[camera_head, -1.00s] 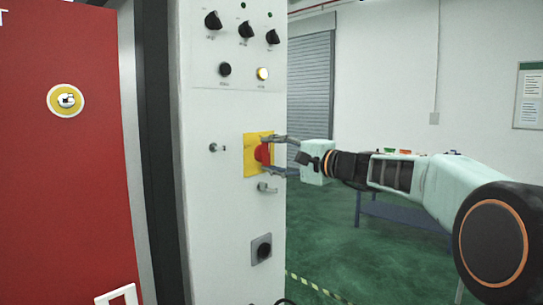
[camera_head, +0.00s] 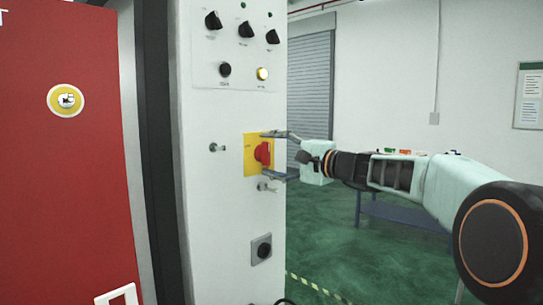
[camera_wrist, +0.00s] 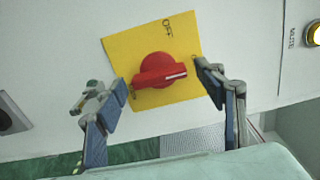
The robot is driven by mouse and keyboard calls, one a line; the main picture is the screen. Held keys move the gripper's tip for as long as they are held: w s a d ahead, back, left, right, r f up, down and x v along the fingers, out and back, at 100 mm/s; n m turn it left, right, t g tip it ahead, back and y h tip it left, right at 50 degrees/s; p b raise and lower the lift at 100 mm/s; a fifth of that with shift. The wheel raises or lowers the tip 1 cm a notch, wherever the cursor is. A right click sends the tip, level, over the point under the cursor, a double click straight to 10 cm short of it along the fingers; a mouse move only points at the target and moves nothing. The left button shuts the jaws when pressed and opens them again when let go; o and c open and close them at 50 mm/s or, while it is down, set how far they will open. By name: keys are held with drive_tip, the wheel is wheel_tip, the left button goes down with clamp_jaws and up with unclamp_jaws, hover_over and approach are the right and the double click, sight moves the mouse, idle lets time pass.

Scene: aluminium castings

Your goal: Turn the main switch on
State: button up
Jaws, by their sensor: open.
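The main switch is a red rotary knob (camera_head: 263,153) on a yellow plate (camera_head: 249,166), on the white panel. In the wrist view, the red knob (camera_wrist: 158,71) has its grip bar running nearly sideways, with a white mark at its right end. The word OFF is printed on the yellow plate (camera_wrist: 122,50) near its upper right corner. My gripper (camera_head: 266,155) is open, one finger above the knob and one below. In the wrist view, my gripper (camera_wrist: 161,84) has a finger on each side of the knob. I cannot tell whether either finger touches it.
Black selector knobs (camera_head: 246,30), a black button (camera_head: 225,69) and a lit yellow button (camera_head: 263,73) are higher on the white panel (camera_head: 205,190). Small metal latches (camera_head: 217,148) stick out nearby. A red panel (camera_head: 60,190) is left. A blue table (camera_head: 400,213) stands behind my arm.

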drive_tip(key=v, duration=1.2)
